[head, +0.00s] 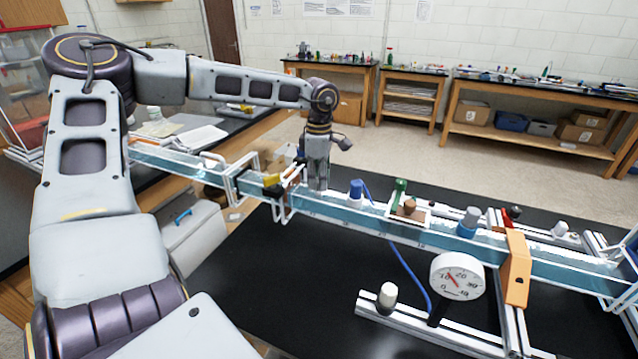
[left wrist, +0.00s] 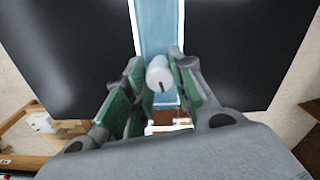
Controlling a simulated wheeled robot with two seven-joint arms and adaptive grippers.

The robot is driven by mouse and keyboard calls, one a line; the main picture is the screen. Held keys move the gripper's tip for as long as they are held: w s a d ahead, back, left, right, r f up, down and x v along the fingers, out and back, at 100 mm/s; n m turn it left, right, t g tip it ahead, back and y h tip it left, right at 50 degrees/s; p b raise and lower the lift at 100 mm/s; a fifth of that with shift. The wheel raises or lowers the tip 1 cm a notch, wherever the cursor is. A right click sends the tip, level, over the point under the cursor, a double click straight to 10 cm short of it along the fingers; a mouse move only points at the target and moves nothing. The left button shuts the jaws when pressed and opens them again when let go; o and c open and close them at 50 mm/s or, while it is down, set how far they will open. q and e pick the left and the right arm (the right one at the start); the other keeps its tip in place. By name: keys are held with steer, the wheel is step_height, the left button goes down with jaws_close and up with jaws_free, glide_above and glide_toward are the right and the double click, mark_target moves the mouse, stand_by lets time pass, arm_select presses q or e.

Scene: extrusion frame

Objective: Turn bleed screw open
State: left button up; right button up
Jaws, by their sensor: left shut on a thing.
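My left gripper (head: 318,186) points down onto the clear blue channel (head: 340,208) in the head view. In the left wrist view, its green-padded fingers (left wrist: 158,84) are shut around a pale grey cylinder (left wrist: 158,72) with a dark mark on its end. This looks like the bleed screw, and it stands over the blue channel strip (left wrist: 157,25). In the head view the held piece is hidden by the fingers. I cannot tell how far it is turned. My right gripper is in neither view.
A dial gauge (head: 458,277), a blue hose (head: 408,268) and an orange bracket (head: 515,268) are at the right. The black tabletop (head: 290,290) is clear in front.

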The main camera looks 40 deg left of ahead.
arm_select(q)
steer(key=shift+n+b, duration=0.45)
steer(key=shift+n, duration=0.15)
steer(key=shift+n+b, duration=0.4)
steer(key=shift+n, duration=0.2)
steer(key=n+b, duration=0.3)
steer(key=n, duration=0.3)
steer(key=shift+b, duration=0.3)
steer(key=shift+r+n+b, duration=0.1)
steer(key=shift+n+b, duration=0.45)
steer(key=shift+n, duration=1.05)
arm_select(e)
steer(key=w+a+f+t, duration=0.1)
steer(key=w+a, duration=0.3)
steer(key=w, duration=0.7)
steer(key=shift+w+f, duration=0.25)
arm_select(q)
steer(key=o, duration=1.1)
steer(key=shift+c, duration=0.2)
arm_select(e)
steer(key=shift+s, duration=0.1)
